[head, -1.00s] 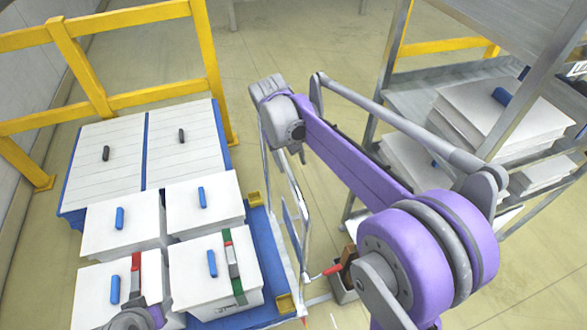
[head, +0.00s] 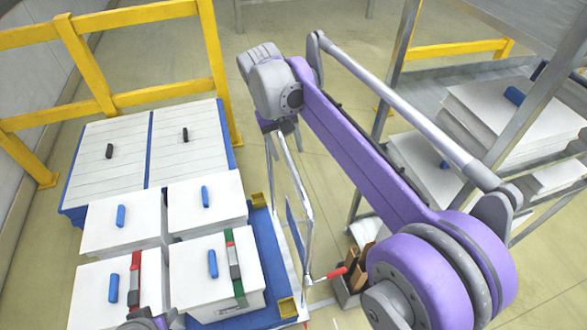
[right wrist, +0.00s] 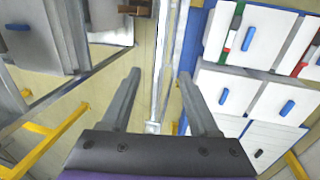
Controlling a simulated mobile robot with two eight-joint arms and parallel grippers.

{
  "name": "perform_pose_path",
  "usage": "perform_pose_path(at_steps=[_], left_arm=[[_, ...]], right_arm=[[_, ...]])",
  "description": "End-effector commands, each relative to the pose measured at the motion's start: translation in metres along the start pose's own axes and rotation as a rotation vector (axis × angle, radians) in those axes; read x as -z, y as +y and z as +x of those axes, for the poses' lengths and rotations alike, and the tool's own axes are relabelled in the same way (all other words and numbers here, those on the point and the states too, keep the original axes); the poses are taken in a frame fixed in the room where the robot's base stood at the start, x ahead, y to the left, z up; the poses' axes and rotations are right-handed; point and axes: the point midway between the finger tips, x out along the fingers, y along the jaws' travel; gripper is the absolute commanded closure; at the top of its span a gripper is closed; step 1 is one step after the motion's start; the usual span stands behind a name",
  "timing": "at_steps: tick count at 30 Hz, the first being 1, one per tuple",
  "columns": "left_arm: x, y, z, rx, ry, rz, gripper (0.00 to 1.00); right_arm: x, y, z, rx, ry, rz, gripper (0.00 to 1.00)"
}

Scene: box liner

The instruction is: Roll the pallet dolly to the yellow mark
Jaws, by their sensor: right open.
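The pallet dolly shows as a blue deck (head: 262,236) with yellow corner pieces, bearing white lidded boxes with blue handles. A thin silver upright frame (head: 303,222) rises along its right side. My right gripper (head: 283,128) is at the top of this frame, partly hidden by its own wrist in the head view. In the right wrist view its two fingers (right wrist: 159,74) are open, with silver bars (right wrist: 166,62) showing between them; contact cannot be told. Part of my left arm (head: 150,320) shows at the bottom edge, over the front-left box. I cannot make out a yellow mark on the floor.
A yellow guard rail (head: 85,75) stands behind two black-handled panelled lids (head: 112,150). A grey metal rack (head: 395,75) with stacked white boxes (head: 520,108) stands at the right. A small open container (head: 345,290) sits beside the dolly. Bare floor (head: 290,35) lies beyond.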

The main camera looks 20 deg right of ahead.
Motion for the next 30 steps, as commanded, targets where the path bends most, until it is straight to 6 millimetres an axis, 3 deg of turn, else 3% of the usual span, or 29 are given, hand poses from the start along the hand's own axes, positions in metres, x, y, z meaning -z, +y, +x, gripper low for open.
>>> perform_pose_path(at_steps=[5,18,24,30], left_arm=[[-0.001,0.000,0.001,0.000,-0.001,0.000,0.50],[-0.006,0.000,0.006,0.000,-0.005,0.000,0.50],[-0.006,0.000,0.006,0.000,-0.005,0.000,0.50],[-0.006,0.000,0.006,0.000,-0.005,0.000,0.50]], right_arm=[[0.000,0.000,0.014,0.000,0.002,0.002,0.39],[0.001,0.000,0.090,0.001,0.004,0.001,0.39],[0.001,0.001,0.103,0.001,0.004,0.001,0.39],[0.001,0.000,0.104,0.001,0.004,0.001,0.39]])
